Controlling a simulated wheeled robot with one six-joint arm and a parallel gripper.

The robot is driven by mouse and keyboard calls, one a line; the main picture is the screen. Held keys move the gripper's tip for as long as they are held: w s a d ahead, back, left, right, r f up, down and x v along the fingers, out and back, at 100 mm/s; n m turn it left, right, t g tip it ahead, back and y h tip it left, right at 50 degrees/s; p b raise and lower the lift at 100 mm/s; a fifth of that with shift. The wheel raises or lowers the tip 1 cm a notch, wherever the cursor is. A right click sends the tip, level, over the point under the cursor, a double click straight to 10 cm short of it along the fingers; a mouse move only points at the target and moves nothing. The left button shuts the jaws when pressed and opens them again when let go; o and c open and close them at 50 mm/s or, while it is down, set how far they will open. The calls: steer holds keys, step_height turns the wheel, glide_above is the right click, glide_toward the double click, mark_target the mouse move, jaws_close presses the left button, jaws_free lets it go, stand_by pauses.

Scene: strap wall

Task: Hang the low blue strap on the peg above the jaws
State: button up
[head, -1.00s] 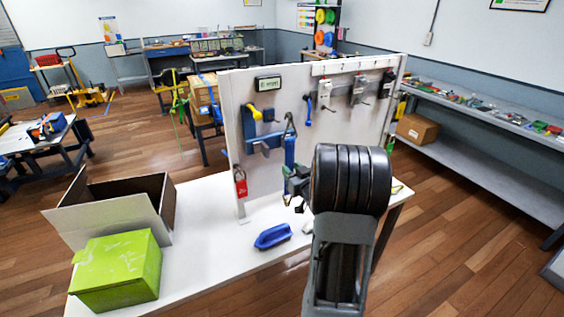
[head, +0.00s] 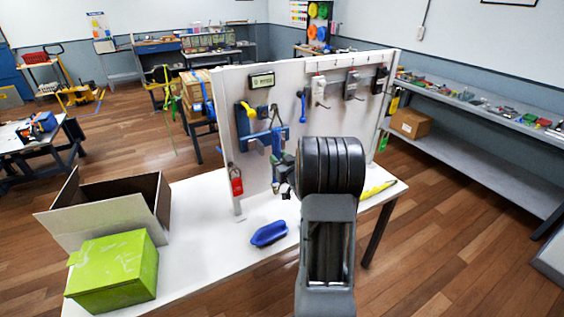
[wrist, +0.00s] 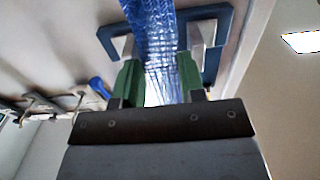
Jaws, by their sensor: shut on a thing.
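The blue strap (wrist: 152,30) runs up between the two green fingers of my gripper (wrist: 157,82) in the wrist view, shut on it. In the head view the strap (head: 278,138) stands upright above my gripper (head: 282,172), with a thin dark loop at its top, in front of the right part of a blue wall bracket (head: 250,145). The bracket also shows behind the fingers in the wrist view (wrist: 219,35). My arm partly hides the wall. I cannot make out clearly which peg is above the jaws, or whether the loop touches one.
A yellow-handled item (head: 249,112) is left of the strap, a blue-handled one (head: 302,104) right. A red tag (head: 236,181) hangs low on the panel. A blue boat-shaped item (head: 268,234), green box (head: 112,270) and open carton (head: 85,215) are on the white table.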

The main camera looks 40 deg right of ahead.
mark_target(277, 157)
steer(key=shift+w+d+f+p, duration=0.1)
steer(key=shift+w+p, duration=0.1)
steer(key=shift+w, duration=0.65)
steer(key=shift+w+d+p, duration=0.1)
steer(key=shift+w+p, duration=0.05)
steer(key=shift+w, duration=0.65)
steer(key=shift+w+f+b, duration=0.6)
steer(key=shift+f+b, duration=0.05)
steer(key=shift+b, duration=0.5)
steer(key=shift+d, duration=0.1)
steer(key=o, duration=1.1)
steer(key=shift+f, duration=0.1)
steer(key=shift+o, duration=0.3)
steer(key=shift+s+f+b, duration=0.1)
steer(key=shift+f+b, duration=0.05)
steer(key=shift+b, duration=0.2)
steer(key=s+a+b, duration=0.2)
steer(key=s+b, duration=0.1)
steer(key=s, duration=1)
steer(key=shift+s, duration=0.2)
